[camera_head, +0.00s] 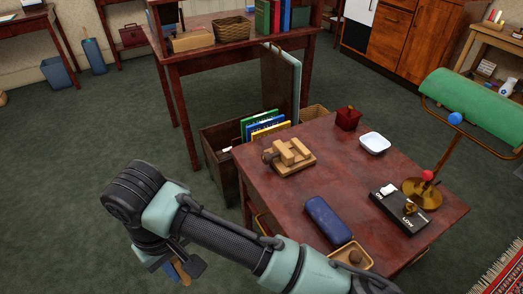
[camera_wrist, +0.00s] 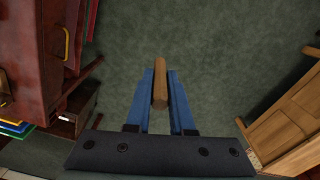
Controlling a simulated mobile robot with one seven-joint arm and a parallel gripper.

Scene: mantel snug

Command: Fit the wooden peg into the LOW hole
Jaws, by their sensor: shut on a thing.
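My gripper (camera_wrist: 160,88) is shut on the wooden peg (camera_wrist: 159,72), a light-brown rod between the two blue fingers in the wrist view, above the green carpet. In the head view my gripper (camera_head: 175,268) hangs low at the left of the table, largely hidden by my arm; a bit of brown shows between the fingers. A black box (camera_head: 399,211) with white lettering, including "LOW", lies at the right of the table, well apart from my gripper. I cannot make out a hole.
The red-brown table (camera_head: 330,165) carries a wooden block assembly (camera_head: 290,155), a blue case (camera_head: 328,220), a small wooden tray (camera_head: 350,256), a white dish (camera_head: 375,143), a red box (camera_head: 348,118) and a green lamp (camera_head: 480,108). A crate of books (camera_head: 222,165) stands at its left. Open carpet lies left.

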